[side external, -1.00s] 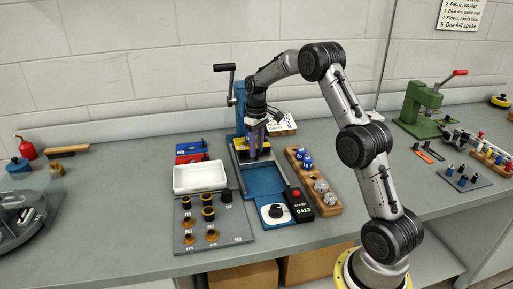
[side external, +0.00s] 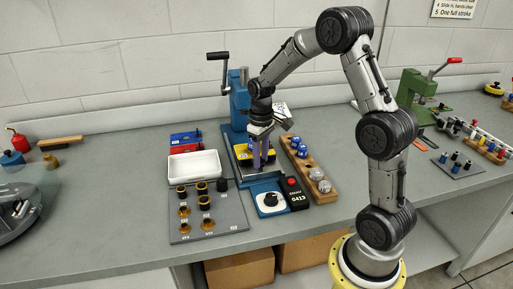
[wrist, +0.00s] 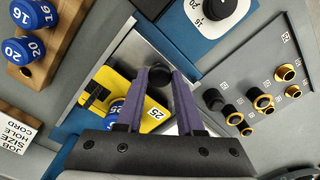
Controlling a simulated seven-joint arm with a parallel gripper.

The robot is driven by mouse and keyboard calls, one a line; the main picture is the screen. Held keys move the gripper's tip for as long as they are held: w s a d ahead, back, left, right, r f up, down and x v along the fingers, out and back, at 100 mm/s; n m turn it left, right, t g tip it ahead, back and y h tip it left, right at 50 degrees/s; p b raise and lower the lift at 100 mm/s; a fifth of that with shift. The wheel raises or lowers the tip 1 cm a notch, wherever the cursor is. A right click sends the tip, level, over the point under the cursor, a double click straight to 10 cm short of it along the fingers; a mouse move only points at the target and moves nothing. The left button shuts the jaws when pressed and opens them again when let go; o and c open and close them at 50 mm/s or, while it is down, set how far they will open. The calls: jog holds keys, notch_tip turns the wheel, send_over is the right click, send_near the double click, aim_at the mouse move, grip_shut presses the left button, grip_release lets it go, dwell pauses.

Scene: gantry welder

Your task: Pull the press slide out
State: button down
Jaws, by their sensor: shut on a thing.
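The press slide is a silver plate (wrist: 129,52) on the blue press (side external: 238,100). A yellow block (wrist: 135,88) marked 25 sits on it, with a blue piece (wrist: 116,112) partly hidden by my fingers. The yellow block also shows in the side view (side external: 242,152). A black knob (wrist: 160,70) stands at the slide's front end. My gripper (wrist: 160,76) points down with its purple fingers shut on this knob, one on each side. In the side view my gripper (side external: 258,163) is over the slide, and its fingers hide the knob.
A dial panel (side external: 271,201) and a black counter box (side external: 294,193) stand in front of the press. A wooden rack (side external: 308,170) is at the right. A white tray (side external: 194,166) and a grey board of ringed parts (side external: 207,215) are at the left.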

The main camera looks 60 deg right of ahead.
jog(key=shift+s+a+r, duration=0.1)
jog(key=shift+s+a, duration=0.35)
jog(key=c, duration=0.5)
grip_release()
notch_tip(320, 180, up, 14)
jog(key=shift+f, duration=0.1)
